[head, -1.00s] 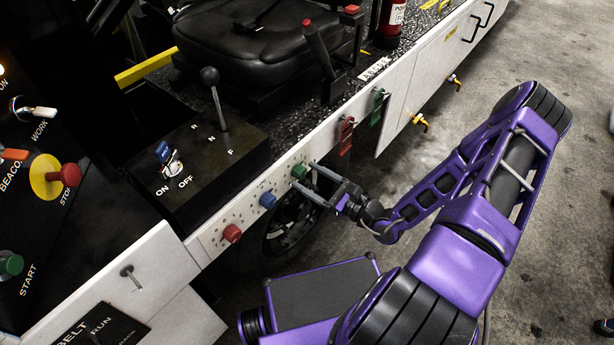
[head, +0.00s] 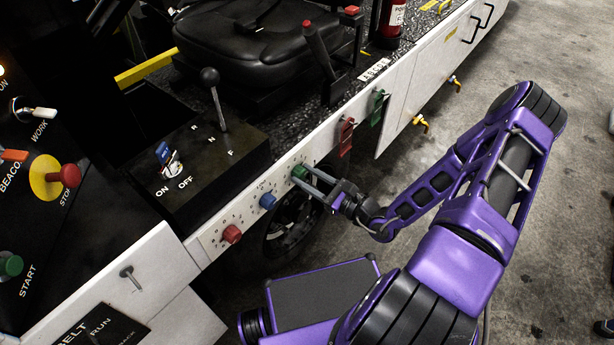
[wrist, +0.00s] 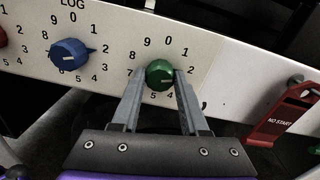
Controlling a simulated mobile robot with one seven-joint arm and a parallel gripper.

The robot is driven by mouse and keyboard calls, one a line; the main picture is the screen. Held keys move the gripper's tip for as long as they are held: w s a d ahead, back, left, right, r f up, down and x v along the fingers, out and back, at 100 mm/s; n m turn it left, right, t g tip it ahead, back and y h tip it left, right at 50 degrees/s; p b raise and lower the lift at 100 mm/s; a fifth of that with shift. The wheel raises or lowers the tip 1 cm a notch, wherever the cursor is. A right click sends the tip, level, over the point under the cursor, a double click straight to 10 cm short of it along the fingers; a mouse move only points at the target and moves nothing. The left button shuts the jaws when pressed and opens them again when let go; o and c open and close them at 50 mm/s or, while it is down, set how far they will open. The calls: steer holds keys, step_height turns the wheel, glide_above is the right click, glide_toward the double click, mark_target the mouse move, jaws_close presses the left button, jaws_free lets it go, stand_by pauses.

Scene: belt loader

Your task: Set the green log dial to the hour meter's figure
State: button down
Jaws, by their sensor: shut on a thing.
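The green log dial (head: 300,172) is the rightmost of three round knobs on the white side panel. It also shows in the wrist view (wrist: 159,74), ringed by printed digits. My gripper (head: 312,180) reaches it from the right and below. In the wrist view its two fingers (wrist: 159,82) are shut on the dial's left and right sides. The hour meter's figure is not readable in either view.
The blue dial (wrist: 70,54) and red dial (head: 232,233) sit left of the green one. A red lockout-like tag (wrist: 284,115) hangs to the right, with a green one (head: 378,107) beyond. A black lever box (head: 200,165) stands above the panel. Open concrete floor lies right.

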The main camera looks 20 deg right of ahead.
steer(key=shift+m, duration=0.3)
steer(key=m+p, duration=0.3)
steer(key=m, duration=0.1)
steer(key=shift+m, duration=0.3)
steer(key=m+p, duration=0.1)
steer(key=m, duration=0.4)
steer(key=shift+m+p, duration=0.3)
steer(key=m+p, duration=0.1)
steer(key=m, duration=0.4)
steer(key=shift+m, duration=0.3)
steer(key=m, duration=0.5)
steer(key=shift+f+p, duration=0.1)
steer(key=shift+p, duration=0.2)
steer(key=shift+m, duration=0.3)
steer(key=shift+c, duration=2.1)
jaws_free()
